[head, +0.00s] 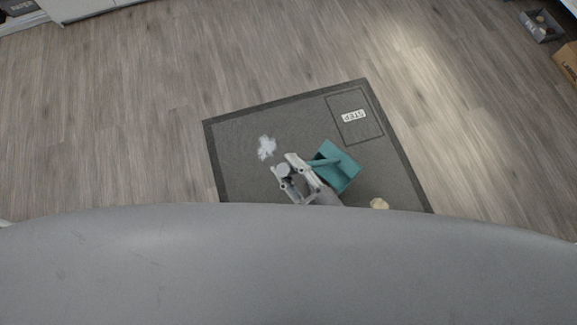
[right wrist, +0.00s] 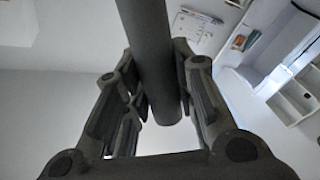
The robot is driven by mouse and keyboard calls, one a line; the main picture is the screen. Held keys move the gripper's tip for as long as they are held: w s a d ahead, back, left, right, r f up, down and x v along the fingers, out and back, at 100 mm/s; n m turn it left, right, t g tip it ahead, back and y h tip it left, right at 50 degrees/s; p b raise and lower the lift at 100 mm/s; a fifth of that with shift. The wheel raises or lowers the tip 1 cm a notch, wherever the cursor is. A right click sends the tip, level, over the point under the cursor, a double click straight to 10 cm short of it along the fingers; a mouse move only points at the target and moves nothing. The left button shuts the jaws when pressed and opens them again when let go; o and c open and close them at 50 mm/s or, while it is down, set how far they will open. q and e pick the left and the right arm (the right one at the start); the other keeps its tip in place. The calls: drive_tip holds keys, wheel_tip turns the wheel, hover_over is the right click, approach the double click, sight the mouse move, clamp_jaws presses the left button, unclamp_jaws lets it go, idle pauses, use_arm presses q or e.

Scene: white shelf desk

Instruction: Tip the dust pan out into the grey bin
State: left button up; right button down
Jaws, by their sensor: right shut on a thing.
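The teal dust pan (head: 340,172) is over the dark mat in the head view, held by my right gripper (head: 306,174). In the right wrist view, the right gripper's fingers (right wrist: 158,105) are closed around a dark round handle (right wrist: 150,45). Whether anything lies in the pan is too small to tell. A small grey open container (head: 537,28) with pale things in it stands on the floor at the top right. A dark grey bin with a white label (head: 18,7) is cut off at the top left. I cannot tell which is the task's bin. My left gripper is out of view.
A cardboard box (head: 568,62) stands at the right edge. The wooden floor around the mat is clear.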

drive_tip(key=w+d+r+m+p, duration=0.1)
drive_tip(key=w+d+r+m, duration=0.2)
drive_tip(key=w+d, duration=0.8)
drive_tip(key=w+d+r+m+h+p, duration=0.1)
drive_tip(key=w+d+r+m+p, duration=0.1)
drive_tip(key=w+d+r, duration=0.5)
drive_tip(key=shift+w+d+m+g+p, duration=0.2)
drive_tip(key=shift+w+d+m, duration=0.2)
drive_tip(key=shift+w+d, duration=1.5)
drive_tip(key=shift+w+d+m+g+p, duration=0.15)
drive_tip(key=shift+w+d+m, duration=0.45)
drive_tip(key=shift+w, duration=2.4)
drive_tip(key=shift+s, duration=0.1)
